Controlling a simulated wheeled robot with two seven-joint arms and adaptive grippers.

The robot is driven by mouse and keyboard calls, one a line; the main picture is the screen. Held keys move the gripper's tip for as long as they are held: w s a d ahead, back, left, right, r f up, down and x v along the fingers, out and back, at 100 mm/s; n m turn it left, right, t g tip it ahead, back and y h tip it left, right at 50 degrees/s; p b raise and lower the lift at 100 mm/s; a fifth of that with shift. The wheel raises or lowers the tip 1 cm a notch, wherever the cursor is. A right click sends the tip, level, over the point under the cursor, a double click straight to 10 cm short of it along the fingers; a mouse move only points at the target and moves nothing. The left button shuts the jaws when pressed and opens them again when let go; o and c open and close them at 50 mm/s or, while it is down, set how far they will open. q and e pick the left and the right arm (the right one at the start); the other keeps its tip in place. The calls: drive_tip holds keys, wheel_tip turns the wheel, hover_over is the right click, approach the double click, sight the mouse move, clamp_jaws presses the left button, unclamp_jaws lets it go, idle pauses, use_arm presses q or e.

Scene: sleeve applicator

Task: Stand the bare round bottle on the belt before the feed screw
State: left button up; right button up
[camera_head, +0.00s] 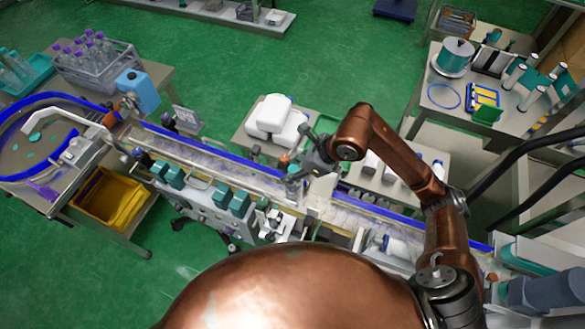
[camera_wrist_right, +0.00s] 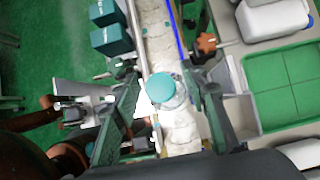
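A clear round bottle with a teal cap (camera_wrist_right: 163,87) is seen from above in the right wrist view. It appears upright over the pale conveyor belt (camera_wrist_right: 158,40). My right gripper (camera_wrist_right: 165,82) has its two fingers spread on either side of the bottle, with gaps visible beside the cap. In the head view my right gripper (camera_head: 305,165) is low over the middle of the belt (camera_head: 200,157), where arm and gripper parts hide most of the bottle. I cannot pick out the feed screw with certainty. My left gripper is not in view.
A blue rail (camera_head: 220,152) runs along the belt's far side. Teal blocks (camera_head: 220,195) line its near side. White containers (camera_head: 275,118) stand on a table behind. A round turntable (camera_head: 40,145) is at the left, and a crate of purple-capped bottles (camera_head: 97,65) stands behind it.

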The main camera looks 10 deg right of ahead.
drive_tip(key=v, duration=1.2)
drive_tip(key=shift+a+r, duration=0.1)
